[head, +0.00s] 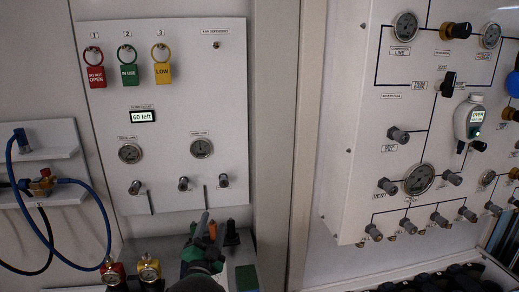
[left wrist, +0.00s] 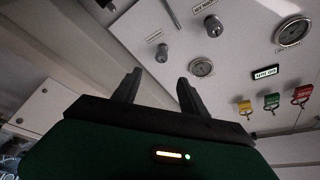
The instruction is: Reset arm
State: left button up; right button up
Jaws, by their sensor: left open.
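My left gripper (head: 200,238) is in the lower middle of the head view, in front of the lower edge of the left panel (head: 175,100). In the left wrist view its two dark fingers (left wrist: 158,84) stand apart with nothing between them. The panel (left wrist: 225,60) is beyond the fingertips there, with a gap. In the head view a small orange thing (head: 212,231) and a dark upright thing (head: 232,235) show beside the gripper; I cannot tell whether they touch it. My right gripper is not in view.
The left panel carries red (head: 95,77), green (head: 128,75) and yellow (head: 162,73) tags, gauges, knobs and a display reading "60 left" (head: 143,116). A larger panel (head: 350,150) with valves stands at right. Blue hose (head: 100,215) hangs at left. Red and gold fittings (head: 149,268) stand below.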

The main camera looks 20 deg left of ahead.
pick_arm(q)
jog(key=s+d+f+n+g+h+p, duration=0.1)
jog(key=s+d+f+n+g, duration=0.3)
jog(key=f, duration=0.3)
jog(key=s+d+f+n+g+h+p, duration=0.1)
jog(key=s+d+f+n+g+h, duration=0.1)
jog(key=s+d+f+g, duration=0.4)
jog(key=s+d+g, duration=0.1)
jog(key=s, duration=0.4)
jog(key=s+d+f+g+h, duration=0.1)
jog(key=s+d+f+g, duration=0.1)
jog(key=s, duration=0.5)
jog(key=s+d+f+n+g+h, duration=0.1)
jog(key=s+d+f+g, duration=0.1)
jog(key=s+d+g, duration=0.2)
jog(key=s, duration=0.3)
jog(key=shift+s+g+p, duration=0.15)
jog(key=shift+g+p, duration=0.15)
jog(key=shift+g, duration=0.1)
